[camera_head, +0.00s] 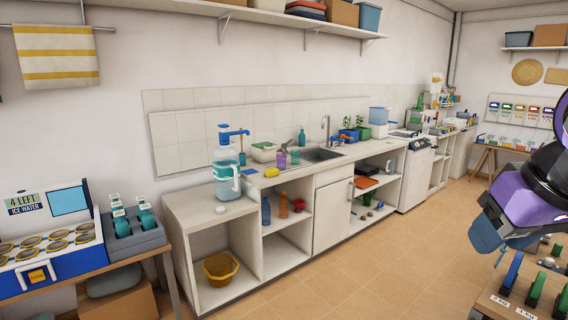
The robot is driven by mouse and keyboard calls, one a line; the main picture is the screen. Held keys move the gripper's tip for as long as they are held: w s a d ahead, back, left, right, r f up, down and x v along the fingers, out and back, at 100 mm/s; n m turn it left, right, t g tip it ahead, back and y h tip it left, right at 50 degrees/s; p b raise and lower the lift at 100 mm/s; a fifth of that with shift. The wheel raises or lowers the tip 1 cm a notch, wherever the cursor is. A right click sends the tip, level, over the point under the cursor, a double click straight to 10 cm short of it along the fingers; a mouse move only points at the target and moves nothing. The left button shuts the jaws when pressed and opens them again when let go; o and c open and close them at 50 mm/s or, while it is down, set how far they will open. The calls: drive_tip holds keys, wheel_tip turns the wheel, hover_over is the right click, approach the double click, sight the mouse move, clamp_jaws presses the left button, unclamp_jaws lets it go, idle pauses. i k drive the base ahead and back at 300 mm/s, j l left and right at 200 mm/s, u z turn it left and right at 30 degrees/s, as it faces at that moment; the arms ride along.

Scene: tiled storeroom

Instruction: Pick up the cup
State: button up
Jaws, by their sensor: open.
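The cup is hard to single out at this size. A small purple cup-like vessel (282,160) and a teal one (295,157) stand by the sink on the white counter (200,203). My arm, purple and black, comes in at the right edge. My gripper (498,254) hangs at its lower end, open, its fingers small and partly hidden. It is far from the counter, and no cup shows between the fingers.
A large water jug with a pump (226,178) stands near the counter's left end. A low table (490,301) with weights is below my arm. An ice-water stand (70,255) is at left. The tiled floor (345,270) between is clear.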

sight(282, 157)
drive_tip(key=i, duration=0.55)
drive_tip(key=i+j+z, duration=0.15)
drive_tip(key=i, duration=0.4)
drive_tip(key=i+j, duration=0.1)
drive_tip(key=i, duration=0.5)
drive_tip(key=i+j+z, duration=0.1)
drive_tip(key=i, duration=0.45)
drive_tip(key=i+j+z, duration=0.1)
drive_tip(key=i, duration=0.45)
drive_tip(key=i+j, duration=0.3)
drive_tip(key=i, duration=0.2)
drive_tip(key=i+z, duration=0.05)
